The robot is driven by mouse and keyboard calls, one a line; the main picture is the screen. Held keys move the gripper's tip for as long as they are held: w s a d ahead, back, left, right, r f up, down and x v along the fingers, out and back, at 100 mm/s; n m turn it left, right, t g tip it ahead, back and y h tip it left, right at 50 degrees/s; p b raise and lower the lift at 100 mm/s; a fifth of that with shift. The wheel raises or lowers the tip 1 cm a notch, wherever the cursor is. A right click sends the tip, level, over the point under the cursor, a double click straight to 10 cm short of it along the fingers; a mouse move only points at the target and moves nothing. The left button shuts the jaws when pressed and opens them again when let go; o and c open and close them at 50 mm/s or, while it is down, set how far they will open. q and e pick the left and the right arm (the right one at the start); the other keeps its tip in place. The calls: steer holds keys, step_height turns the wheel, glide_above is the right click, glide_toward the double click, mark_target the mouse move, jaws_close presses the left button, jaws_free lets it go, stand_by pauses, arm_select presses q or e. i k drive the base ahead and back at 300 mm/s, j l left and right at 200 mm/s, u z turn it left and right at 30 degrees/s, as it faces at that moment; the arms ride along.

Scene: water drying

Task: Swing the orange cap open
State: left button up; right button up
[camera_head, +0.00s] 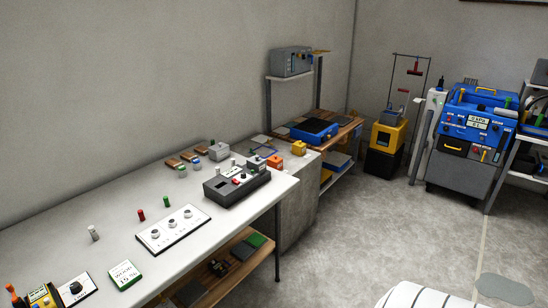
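A small orange block-like piece (275,161) sits near the far end of the white table, behind a dark grey box. A yellow-orange block (299,148) stands just beyond it. Both are too small for me to tell which is the orange cap, or whether a cap is open or shut. Neither of my grippers is in view.
The white table (110,223) holds a dark grey box (237,188), a white panel with three round fittings (173,229) and several small bottles. A blue machine (478,130) stands at the right. Grey floor (400,220) lies clear between.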

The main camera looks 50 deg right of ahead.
mark_target(275, 162)
steer(key=i+j+z, duration=0.1)
steer(key=i+z, duration=0.4)
steer(key=i, duration=0.65)
